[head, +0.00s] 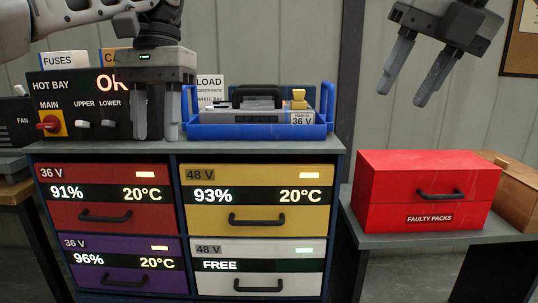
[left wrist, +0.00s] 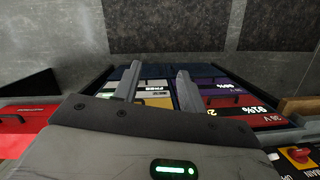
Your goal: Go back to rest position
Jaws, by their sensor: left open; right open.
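My left gripper (head: 157,136) hangs fingers down in front of the bench top, between the control panel and the blue tray. Its fingers are apart with nothing between them. In the left wrist view its fingers (left wrist: 157,76) are also apart, with the drawer fronts beyond. My right gripper (head: 402,86) is in the upper right of the head view, above the red box. Its fingers are apart and empty, tilted down to the left against the wall.
A blue tray (head: 257,132) with a battery pack stands on the bench. The control panel (head: 85,128) is left. Four-drawer cabinet fronts, including the yellow drawer (head: 257,218), are closed. A closed red faulty-packs box (head: 422,190) stands on the right-hand table.

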